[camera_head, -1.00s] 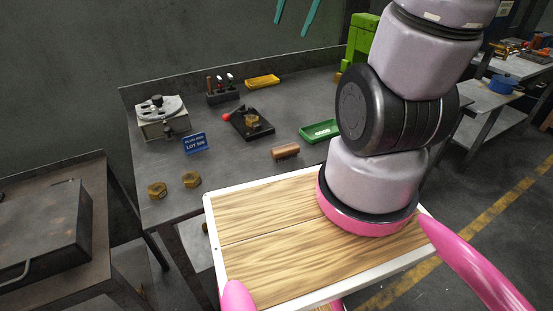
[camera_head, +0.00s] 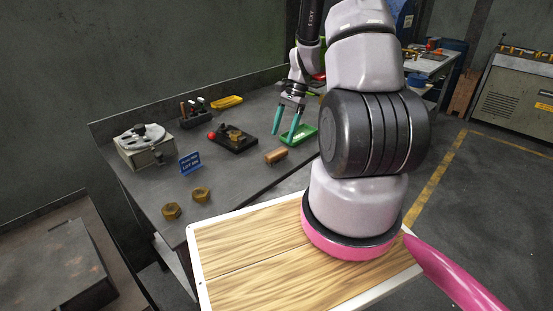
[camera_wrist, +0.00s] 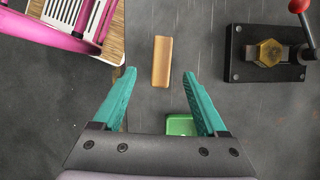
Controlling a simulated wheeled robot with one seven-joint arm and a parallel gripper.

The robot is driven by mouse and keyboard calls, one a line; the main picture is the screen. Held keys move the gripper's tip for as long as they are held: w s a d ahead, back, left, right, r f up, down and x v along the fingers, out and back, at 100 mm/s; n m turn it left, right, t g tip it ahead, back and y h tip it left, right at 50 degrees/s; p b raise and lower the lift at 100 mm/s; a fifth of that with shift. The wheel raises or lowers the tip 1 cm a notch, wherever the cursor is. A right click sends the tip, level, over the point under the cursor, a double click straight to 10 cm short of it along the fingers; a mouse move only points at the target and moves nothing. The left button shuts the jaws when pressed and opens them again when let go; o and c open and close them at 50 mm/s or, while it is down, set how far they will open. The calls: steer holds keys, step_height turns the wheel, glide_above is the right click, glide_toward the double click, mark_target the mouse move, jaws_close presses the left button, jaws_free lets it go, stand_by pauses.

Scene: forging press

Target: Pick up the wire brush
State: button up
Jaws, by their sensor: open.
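The wire brush (camera_head: 276,156) shows as a small brown wooden block lying on the grey metal bench near its front edge. No bristles are visible. In the wrist view the brush (camera_wrist: 161,60) lies lengthwise just beyond the fingertips, roughly in line with the gap between them. My gripper (camera_head: 283,138) has teal fingers and points down above the bench, just behind and above the brush in the head view. In the wrist view my gripper (camera_wrist: 159,74) is open with nothing between its fingers.
A black fixture (camera_head: 232,140) with a brass hex nut and red knob sits left of the brush. A green tray (camera_head: 303,133) lies behind it.

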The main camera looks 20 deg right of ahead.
mark_target(277, 152)
steer(key=x, duration=0.8)
steer(key=shift+w+d, duration=0.1)
steer(key=shift+w, duration=0.05)
jaws_close()
